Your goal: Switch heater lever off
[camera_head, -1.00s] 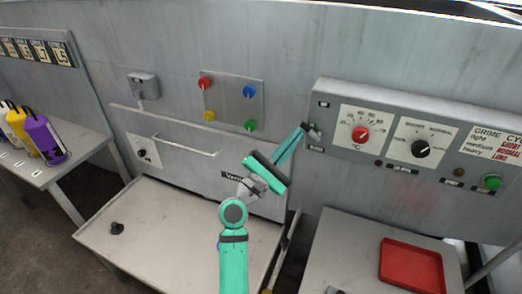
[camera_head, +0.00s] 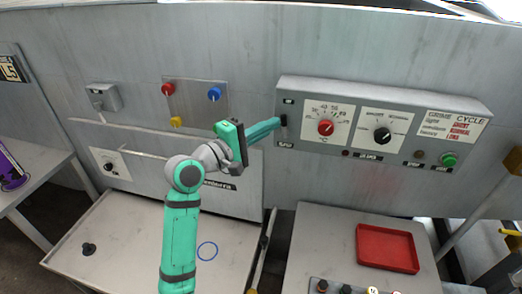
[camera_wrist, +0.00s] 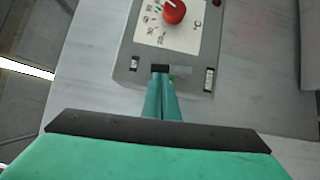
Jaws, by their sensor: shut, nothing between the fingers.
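The heater lever (camera_head: 284,121) is a small dark piece at the left end of the grey control panel (camera_head: 385,92). In the wrist view, a dark block (camera_wrist: 160,68) sits at the fingertips, towards the small upper label, with a short grey bar (camera_wrist: 181,71) beside it. My gripper (camera_head: 279,122) is shut and empty, its teal fingers pointing at the lever. In the wrist view the fingertips (camera_wrist: 162,80) lie together right at the dark block; I cannot tell whether they touch it. They partly hide the lever's base.
A red knob (camera_head: 326,128) and a black knob (camera_head: 382,135) are right of the lever, with a green button (camera_head: 449,160) at the far end. A red tray (camera_head: 387,249) lies on the right table. Coloured valves (camera_head: 167,89) are on the wall to the left.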

